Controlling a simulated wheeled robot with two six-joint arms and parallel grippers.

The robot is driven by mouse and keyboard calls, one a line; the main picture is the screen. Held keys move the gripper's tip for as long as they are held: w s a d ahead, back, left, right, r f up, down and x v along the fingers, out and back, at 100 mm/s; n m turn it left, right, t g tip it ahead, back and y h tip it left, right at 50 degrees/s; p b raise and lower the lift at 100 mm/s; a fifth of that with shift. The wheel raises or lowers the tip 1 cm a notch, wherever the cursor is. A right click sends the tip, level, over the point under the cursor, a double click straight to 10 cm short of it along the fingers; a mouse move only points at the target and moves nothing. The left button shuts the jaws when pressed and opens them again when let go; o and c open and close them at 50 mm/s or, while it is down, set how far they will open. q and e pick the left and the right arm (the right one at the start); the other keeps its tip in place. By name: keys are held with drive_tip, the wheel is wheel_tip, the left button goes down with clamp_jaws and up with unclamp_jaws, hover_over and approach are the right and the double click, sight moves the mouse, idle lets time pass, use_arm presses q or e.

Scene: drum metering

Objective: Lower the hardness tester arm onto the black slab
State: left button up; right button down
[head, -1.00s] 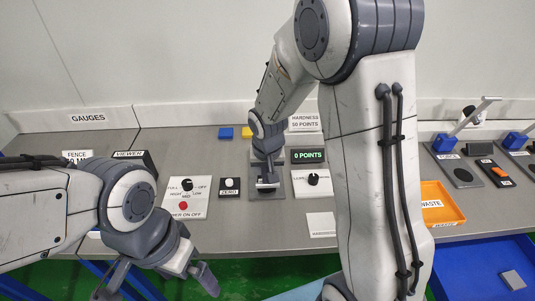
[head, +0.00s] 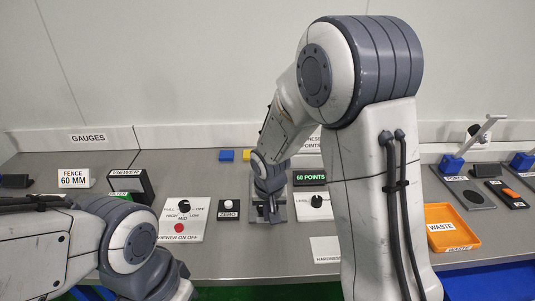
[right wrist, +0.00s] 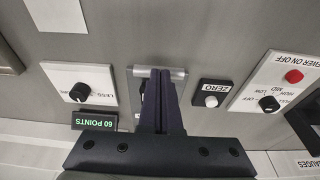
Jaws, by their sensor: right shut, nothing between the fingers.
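The hardness tester (head: 282,212) stands on the bench on a grey base plate. Its light grey cross bar (right wrist: 175,73) shows in the right wrist view at the fingertips. My right gripper (head: 268,213) is shut and empty, pointing down at the tester; the wrist view shows its two dark fingers (right wrist: 158,80) together, at the bar. The black slab is mostly hidden behind the fingers, so I cannot tell how the arm meets it. The readout (head: 310,177) shows 60 POINTS. My left gripper is at the lower left edge, its fingertips out of frame.
A white panel with a black knob (head: 316,201) stands right of the tester. The ZERO button (head: 229,208) and the viewer panel (head: 182,220) stand left. An orange waste tray (head: 470,238) and a force tester (head: 475,150) are further right.

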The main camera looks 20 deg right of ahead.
drive_tip(key=shift+s+f, duration=0.15)
drive_tip(key=shift+f, duration=0.05)
drive_tip(key=r+p, duration=0.2)
drive_tip(key=w+r+p, duration=0.1)
drive_tip(key=r+p, duration=0.1)
drive_tip(key=r, duration=0.1)
drive_tip(key=shift+r+p, duration=0.1)
drive_tip(key=shift+p, duration=0.2)
drive_tip(key=s+a+r+b, duration=0.1)
drive_tip(key=s+r, duration=0.4)
drive_tip(key=r, duration=0.2)
drive_tip(key=shift+s+a+r+b, duration=0.15)
drive_tip(key=shift+s+r+b, duration=0.05)
drive_tip(key=shift+b, duration=0.2)
drive_tip(key=s+a+n+g+y, duration=0.1)
drive_tip(key=s+a+n, duration=0.4)
drive_tip(key=s, duration=0.4)
drive_tip(key=s+a+n+g, duration=0.1)
drive_tip(key=s+a+n, duration=0.4)
drive_tip(key=s, duration=0.5)
drive_tip(key=shift+a+n+y, duration=0.3)
drive_tip(key=shift+a+y, duration=0.1)
drive_tip(key=shift+a, duration=0.05)
